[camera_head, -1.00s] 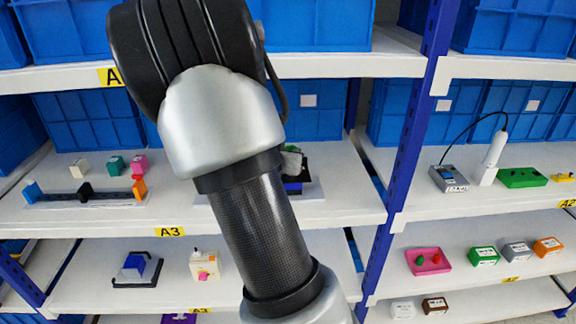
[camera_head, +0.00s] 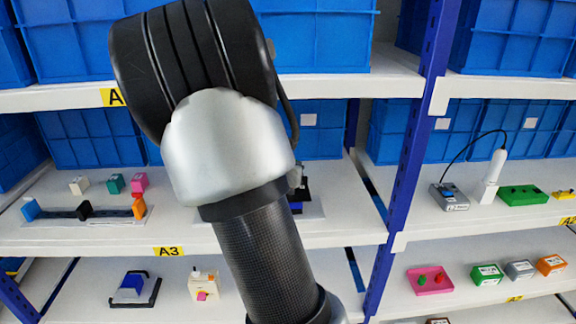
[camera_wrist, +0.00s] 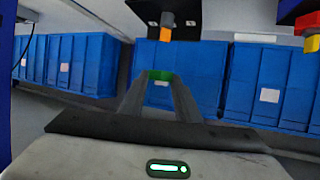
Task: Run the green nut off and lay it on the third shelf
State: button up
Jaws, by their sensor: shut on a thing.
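In the wrist view my gripper (camera_wrist: 160,84) is shut on a green piece, the green nut (camera_wrist: 160,75), held between the fingertips. Only a small green part of it shows, in front of blue bins. In the head view my arm covers the gripper and the nut. A dark fixture (camera_head: 301,196) stands on the middle shelf (camera_head: 345,225), mostly hidden behind my arm. In the wrist view a black fixture with an orange tip (camera_wrist: 165,33) hangs at the top, apart from the nut.
Blue bins (camera_head: 85,137) stand along the shelf backs. A blue upright (camera_head: 405,165) divides the bays. On the left lies a rail with coloured blocks (camera_head: 85,210). Below are a blue-and-white block (camera_head: 132,287) and a cream box (camera_head: 203,285). A pink tray (camera_head: 430,282) lies at right.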

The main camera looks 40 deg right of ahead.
jog(key=shift+f+b, duration=1.3)
jog(key=shift+f, duration=0.5)
jog(key=s+d+f+m+g+h+b, duration=0.25)
jog(key=s+d+m+g+b, duration=0.2)
jog(key=s+d, duration=0.6)
jog(key=b, duration=0.1)
send_over(341, 219)
jog(key=shift+g, duration=0.45)
notch_tip(341, 219, down, 5)
jog(key=shift+d+f, duration=0.15)
jog(key=shift+m, duration=0.25)
jog(key=shift+f+b, duration=0.55)
jog(key=shift+f, duration=1.85)
